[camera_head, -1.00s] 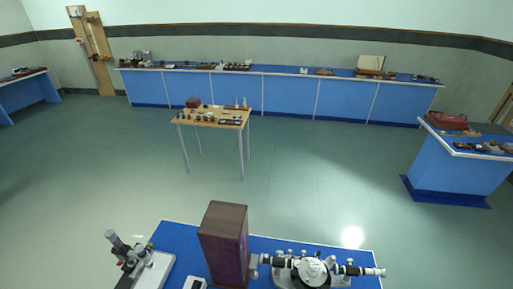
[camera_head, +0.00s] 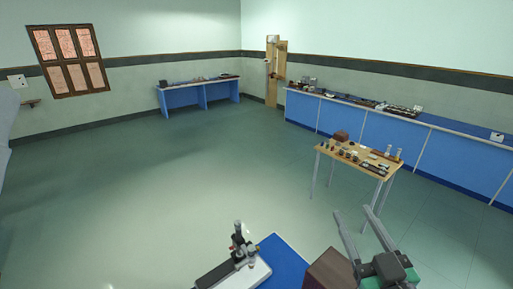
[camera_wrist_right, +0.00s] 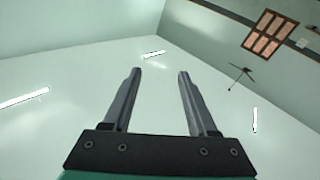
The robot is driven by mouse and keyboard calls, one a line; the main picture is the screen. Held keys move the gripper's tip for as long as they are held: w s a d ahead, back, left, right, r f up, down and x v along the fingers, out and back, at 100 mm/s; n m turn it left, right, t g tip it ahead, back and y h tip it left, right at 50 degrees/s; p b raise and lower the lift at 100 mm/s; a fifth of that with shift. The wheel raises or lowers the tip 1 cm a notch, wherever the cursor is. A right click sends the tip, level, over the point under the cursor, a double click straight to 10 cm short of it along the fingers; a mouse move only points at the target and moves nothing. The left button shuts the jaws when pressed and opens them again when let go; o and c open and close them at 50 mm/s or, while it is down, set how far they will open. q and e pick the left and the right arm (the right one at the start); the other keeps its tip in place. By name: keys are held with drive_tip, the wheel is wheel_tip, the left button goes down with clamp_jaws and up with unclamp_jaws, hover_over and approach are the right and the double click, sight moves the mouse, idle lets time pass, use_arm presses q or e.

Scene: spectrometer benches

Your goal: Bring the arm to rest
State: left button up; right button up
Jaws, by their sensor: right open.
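My right gripper (camera_head: 352,222) is at the bottom right of the head view, with its two grey fingers apart and nothing between them. It is in front of the brown box (camera_head: 328,270) in this view, near the blue bench. In the right wrist view the gripper (camera_wrist_right: 157,75) is open and empty, facing the ceiling and upper walls. My left gripper does not show in either view.
A blue bench (camera_head: 284,256) at the bottom holds a microscope-like instrument (camera_head: 240,248) on a white base. A small wooden table (camera_head: 345,158) carries several small items. Long blue counters (camera_head: 395,138) line the right wall. The floor at left is clear.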

drive_tip(key=s+a+r+m+t, duration=0.1)
drive_tip(key=s+r+t, duration=0.3)
drive_tip(key=r, duration=0.9)
drive_tip(key=s+a+r+t+y, duration=0.1)
drive_tip(key=s+r+t, duration=0.3)
drive_tip(key=s+r, duration=0.6)
wheel_tip(320, 180, up, 4)
drive_tip(key=shift+a+f+m+y, duration=0.1)
drive_tip(key=shift+a+m+y, duration=0.25)
drive_tip(key=shift+a, duration=0.3)
